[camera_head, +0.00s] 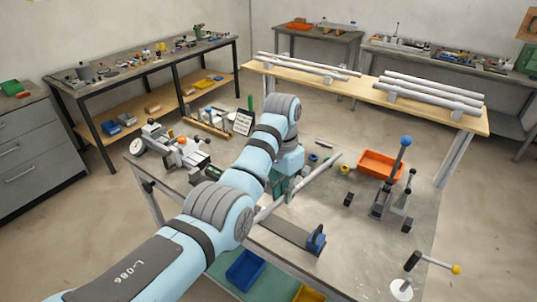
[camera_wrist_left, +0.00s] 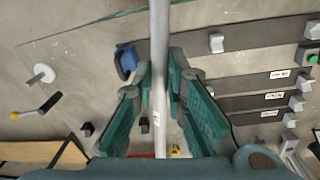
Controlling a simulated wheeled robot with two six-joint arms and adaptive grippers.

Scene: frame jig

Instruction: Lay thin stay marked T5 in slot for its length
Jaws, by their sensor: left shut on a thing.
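A thin light-grey stay (camera_head: 322,172) runs diagonally through my left gripper (camera_head: 284,186), above the grey worktable. In the left wrist view, the teal fingers of the left gripper (camera_wrist_left: 161,85) are on either side of the stay (camera_wrist_left: 159,40), shut on it. A small label shows on the stay, too small to read. Dark slot strips with pale end blocks and white tags lie to the right in that view, such as the upper strip (camera_wrist_left: 255,37) and a lower strip (camera_wrist_left: 240,103). Their tags are unreadable. The stay is apart from these strips. My right gripper is not in view.
An orange bin (camera_head: 380,165) and a blue-knobbed lever clamp (camera_head: 405,142) stand on the table's right side. A dark plate with a blue block (camera_head: 316,238) lies near the front. Several pale tubes (camera_head: 430,92) rest on the wooden bench behind.

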